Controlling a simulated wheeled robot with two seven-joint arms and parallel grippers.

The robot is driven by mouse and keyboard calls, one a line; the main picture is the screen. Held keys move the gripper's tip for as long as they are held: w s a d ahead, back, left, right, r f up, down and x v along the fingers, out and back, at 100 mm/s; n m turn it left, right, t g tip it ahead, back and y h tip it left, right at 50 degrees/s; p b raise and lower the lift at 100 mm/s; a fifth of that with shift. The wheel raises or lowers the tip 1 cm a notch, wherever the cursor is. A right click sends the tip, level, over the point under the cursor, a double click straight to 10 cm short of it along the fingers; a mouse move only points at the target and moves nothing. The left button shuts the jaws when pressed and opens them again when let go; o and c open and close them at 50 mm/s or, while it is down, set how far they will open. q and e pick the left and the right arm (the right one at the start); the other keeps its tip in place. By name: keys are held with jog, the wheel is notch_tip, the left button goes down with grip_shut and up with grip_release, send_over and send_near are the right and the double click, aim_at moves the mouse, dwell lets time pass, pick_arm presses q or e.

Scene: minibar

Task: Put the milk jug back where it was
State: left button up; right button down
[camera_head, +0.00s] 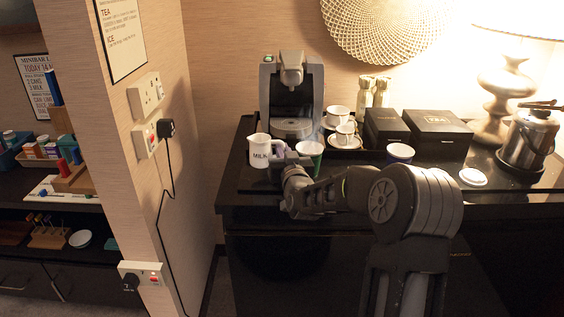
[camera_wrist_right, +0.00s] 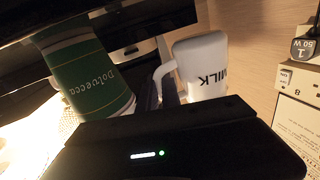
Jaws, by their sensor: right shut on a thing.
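The white milk jug (camera_head: 259,151), marked MILK, is upright at the left end of the dark counter, in front and to the left of the coffee machine. I cannot tell whether its base touches the counter. My right gripper (camera_head: 282,156) is at the jug's right side, shut on its handle; the fingers are partly hidden by my wrist. In the right wrist view the jug (camera_wrist_right: 204,68) appears upside down, with its handle towards the gripper. My left gripper is not in view.
A green paper cup (camera_head: 311,152) stands close to the right of my gripper; it also shows in the wrist view (camera_wrist_right: 88,75). The coffee machine (camera_head: 291,95) is behind. White cups (camera_head: 345,133), dark boxes (camera_head: 437,131) and an ice bucket (camera_head: 528,140) are further right.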

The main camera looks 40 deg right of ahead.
jog(key=shift+r, duration=0.1)
jog(key=shift+f, duration=1.9)
jog(key=shift+f, duration=0.15)
jog(key=c, duration=1.6)
grip_release()
jog(key=shift+o, duration=0.2)
